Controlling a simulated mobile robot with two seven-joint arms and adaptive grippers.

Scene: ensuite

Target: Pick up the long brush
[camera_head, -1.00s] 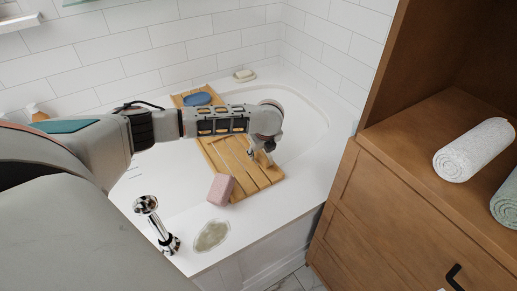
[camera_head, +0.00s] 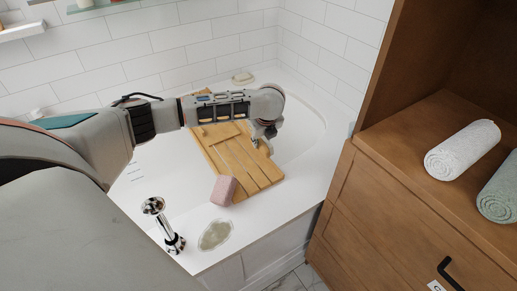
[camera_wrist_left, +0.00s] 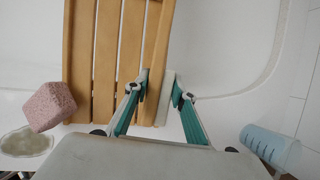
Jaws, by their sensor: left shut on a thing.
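My left gripper (camera_head: 264,135) is over the right edge of the wooden bath tray (camera_head: 240,163). In the left wrist view its fingers (camera_wrist_left: 162,90) are closed around a narrow piece with a pale, whitish face (camera_wrist_left: 165,100) and a wooden strip beside it, apparently the long brush. The brush looks much like the tray slats behind it, so its full length is hard to make out. In the head view the gripper and arm hide most of it. I cannot tell whether it is clear of the tray. My right gripper is not in view.
A pink sponge (camera_head: 223,190) sits at the tray's near end. A chrome tap (camera_head: 163,222) and a soap dish (camera_head: 215,235) are on the tub rim. A bluish cup (camera_wrist_left: 270,146) is right in the wrist view. A wooden cabinet (camera_head: 400,215) with rolled towels stands right.

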